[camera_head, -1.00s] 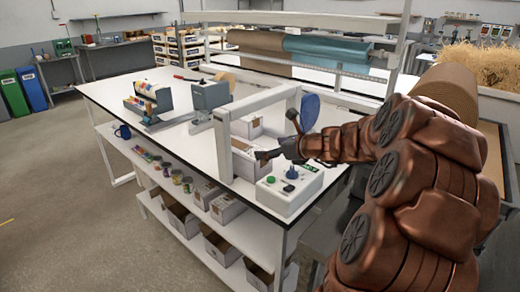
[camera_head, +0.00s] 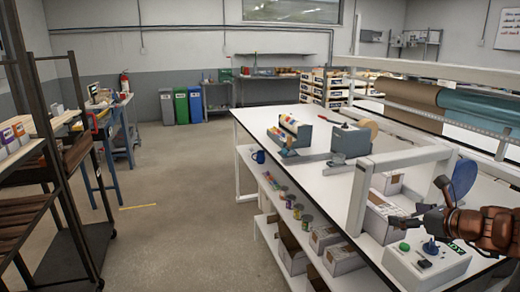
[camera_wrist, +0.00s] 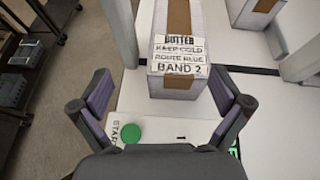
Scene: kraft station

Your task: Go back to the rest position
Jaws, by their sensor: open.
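My gripper (camera_head: 418,204) is at the right of the head view, above the front of the white bench (camera_head: 330,193). In the wrist view, my gripper (camera_wrist: 165,92) has its two fingers spread wide with nothing between them. Beyond the fingertips is a white carton (camera_wrist: 180,78) with brown tape and a label reading "BUTTER KEEP COLD ROUTE BLUE BAND 2". A control box (camera_head: 410,272) with a green button (camera_wrist: 130,130) lies below my gripper. The carton also shows by the white frame in the head view (camera_head: 378,222).
A white frame (camera_head: 357,200) stands on the bench beside my gripper. A second carton (camera_wrist: 254,12) lies farther back. Bench shelves hold jars and boxes (camera_head: 343,258). A dark rack (camera_head: 75,225) stands at left. Open floor (camera_head: 180,200) lies between the rack and the bench.

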